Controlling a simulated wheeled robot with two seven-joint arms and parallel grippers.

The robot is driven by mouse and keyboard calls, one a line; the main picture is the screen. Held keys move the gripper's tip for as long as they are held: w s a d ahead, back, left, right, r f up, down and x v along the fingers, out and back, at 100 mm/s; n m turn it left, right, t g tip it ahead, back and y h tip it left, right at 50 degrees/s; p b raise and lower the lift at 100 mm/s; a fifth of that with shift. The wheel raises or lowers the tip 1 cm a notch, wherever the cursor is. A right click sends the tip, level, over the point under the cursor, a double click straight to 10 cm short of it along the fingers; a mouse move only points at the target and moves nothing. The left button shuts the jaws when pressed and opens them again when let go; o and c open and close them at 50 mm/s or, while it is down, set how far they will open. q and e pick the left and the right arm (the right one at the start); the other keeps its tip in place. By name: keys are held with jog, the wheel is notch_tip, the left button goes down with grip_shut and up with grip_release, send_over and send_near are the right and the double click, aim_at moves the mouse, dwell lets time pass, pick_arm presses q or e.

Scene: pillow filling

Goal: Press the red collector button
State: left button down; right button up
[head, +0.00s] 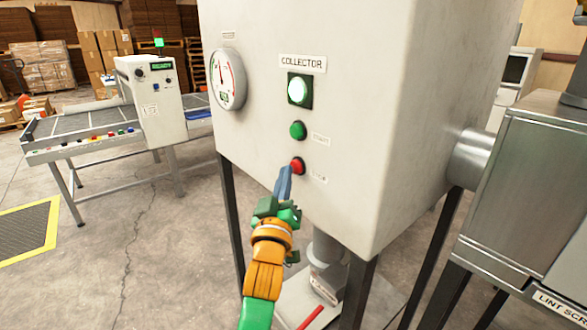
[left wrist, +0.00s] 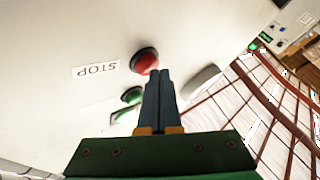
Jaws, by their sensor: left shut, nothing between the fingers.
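The collector cabinet (head: 300,120) is a tall white box on dark legs, labelled COLLECTOR. Its red stop button (head: 298,166) is the lowest of a column on the front face, under a green button (head: 298,130) and a lit green lamp (head: 299,90). My left gripper (head: 285,171) is shut and empty, its blue fingertips at the left edge of the red button. In the left wrist view the red button (left wrist: 145,59) is just beyond the tips, beside a STOP label (left wrist: 95,70). I cannot tell whether they touch. My right gripper is not in view.
A round gauge (head: 227,79) is on the cabinet's upper left. A conveyor (head: 90,135) with a control box (head: 152,98) stands at left. A grey metal unit (head: 530,180) joins the cabinet by a pipe at right. Open concrete floor lies at lower left.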

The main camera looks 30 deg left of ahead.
pick_arm(q)
jog(key=shift+w+d, duration=0.15)
jog(key=shift+w, duration=0.15)
dwell(0.4)
dwell(0.3)
jog(key=shift+s+a+p, duration=0.35)
jog(key=shift+s, duration=0.45)
jog(key=s, duration=0.1)
jog(key=s+a+p, duration=0.1)
jog(key=s, duration=0.1)
jog(key=s+a+p, duration=0.1)
jog(key=shift+s, duration=0.35)
dwell(0.4)
